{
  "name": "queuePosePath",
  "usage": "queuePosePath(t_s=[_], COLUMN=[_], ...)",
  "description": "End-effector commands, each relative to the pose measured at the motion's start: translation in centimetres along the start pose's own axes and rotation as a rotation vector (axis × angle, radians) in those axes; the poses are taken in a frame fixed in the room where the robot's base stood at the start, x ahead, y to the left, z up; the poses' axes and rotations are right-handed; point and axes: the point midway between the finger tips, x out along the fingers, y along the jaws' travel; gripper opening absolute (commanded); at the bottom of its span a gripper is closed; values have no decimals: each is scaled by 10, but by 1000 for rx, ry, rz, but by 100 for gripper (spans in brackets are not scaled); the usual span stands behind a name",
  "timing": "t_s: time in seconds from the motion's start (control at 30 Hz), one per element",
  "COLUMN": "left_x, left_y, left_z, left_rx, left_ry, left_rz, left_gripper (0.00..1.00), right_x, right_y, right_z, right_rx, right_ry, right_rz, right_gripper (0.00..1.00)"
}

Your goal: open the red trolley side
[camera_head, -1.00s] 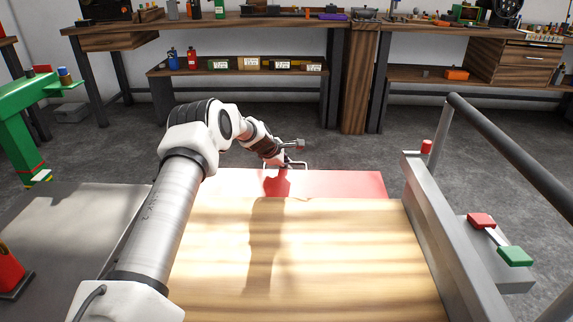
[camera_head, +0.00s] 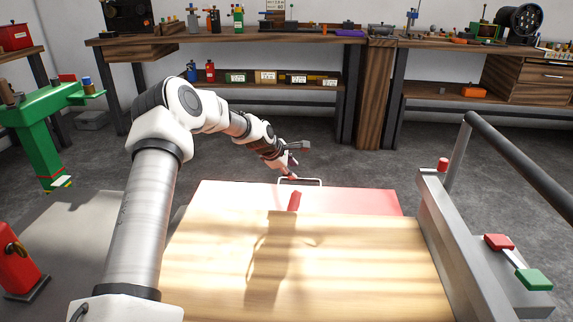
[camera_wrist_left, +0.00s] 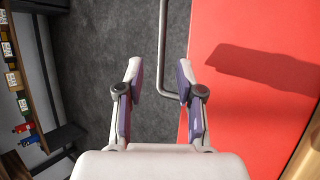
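The red trolley side (camera_head: 350,203) is a flat red panel at the far end of the wooden trolley top, and its red face fills the right of the left wrist view (camera_wrist_left: 240,110). A thin metal handle (camera_head: 312,180) stands out from its far edge. My left gripper (camera_head: 292,161) is at this handle, partly hidden by its own wrist. In the left wrist view its two fingers (camera_wrist_left: 159,72) are spread apart, and the handle bar (camera_wrist_left: 162,40) runs between their tips in the picture. I cannot tell whether they touch it. My right gripper is out of view.
The wooden top (camera_head: 350,255) is bare. A grey rail (camera_head: 520,165) and a red and green switch box (camera_head: 518,264) are at the right. A green stand (camera_head: 40,140) is at the left. Grey floor lies clear between the panel and the workbenches (camera_head: 260,35).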

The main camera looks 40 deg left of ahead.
Motion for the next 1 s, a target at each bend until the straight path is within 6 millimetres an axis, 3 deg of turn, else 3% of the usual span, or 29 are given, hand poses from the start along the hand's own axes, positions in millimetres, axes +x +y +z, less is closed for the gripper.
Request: queuePosePath(t_s=[0.1, 0.27, 0.87, 1.0], left_x=[-21, -37, -40, -59], left_y=[0, 0, 0, 14], left_z=[0, 0, 0, 8], left_rx=[-1, -1, 1, 2], left_ry=[-4, -1, 2, 1], left_rz=[3, 2, 2, 3], left_gripper=[37, 37, 37, 37], right_x=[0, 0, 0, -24], right_y=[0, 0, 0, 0], right_z=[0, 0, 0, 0], right_rx=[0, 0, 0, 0], right_ry=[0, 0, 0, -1], right_rz=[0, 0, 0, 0], right_gripper=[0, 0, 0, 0])
